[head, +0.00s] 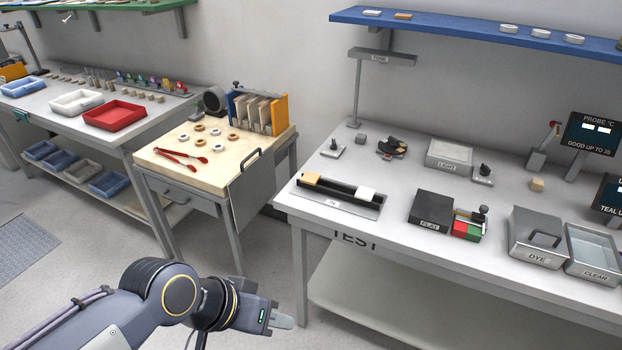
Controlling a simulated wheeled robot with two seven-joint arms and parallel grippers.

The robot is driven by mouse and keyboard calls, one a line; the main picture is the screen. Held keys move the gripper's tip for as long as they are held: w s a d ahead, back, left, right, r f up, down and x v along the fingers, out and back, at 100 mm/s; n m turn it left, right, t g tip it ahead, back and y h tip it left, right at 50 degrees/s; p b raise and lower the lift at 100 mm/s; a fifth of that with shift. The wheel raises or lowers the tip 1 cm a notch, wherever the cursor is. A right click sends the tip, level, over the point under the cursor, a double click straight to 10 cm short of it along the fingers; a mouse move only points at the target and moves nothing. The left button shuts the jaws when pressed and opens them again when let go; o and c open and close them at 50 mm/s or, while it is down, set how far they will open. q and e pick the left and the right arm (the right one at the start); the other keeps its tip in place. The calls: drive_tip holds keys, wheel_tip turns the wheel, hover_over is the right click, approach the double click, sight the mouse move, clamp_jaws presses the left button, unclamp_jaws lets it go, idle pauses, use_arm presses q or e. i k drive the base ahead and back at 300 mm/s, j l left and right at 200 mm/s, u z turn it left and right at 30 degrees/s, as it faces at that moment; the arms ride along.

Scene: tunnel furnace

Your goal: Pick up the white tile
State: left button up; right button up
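A small white tile (366,194) rests at the right end of a long dark fixture (337,189) near the front left of the test table. A tan tile (311,178) lies at the fixture's left end. My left gripper (282,321) is at the bottom centre, in front of the table's left leg in the picture and well away from the white tile. Its fingers show edge-on, so I cannot tell whether they are open or shut. My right gripper is not in view.
The test table (400,170) also holds a black flat block (431,207), a grey dye box (540,238) and a clear bin (594,249). A blue shelf (470,30) hangs above. A wooden bench (217,176) with red tongs (181,158) stands left, across a narrow gap.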

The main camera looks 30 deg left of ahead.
sight(363, 193)
drive_tip(key=i+l+u, duration=0.1)
drive_tip(key=i+l, duration=0.2)
drive_tip(key=i, duration=0.2)
drive_tip(key=i+l, duration=0.35)
drive_tip(key=i, duration=0.15)
drive_tip(key=u, duration=0.05)
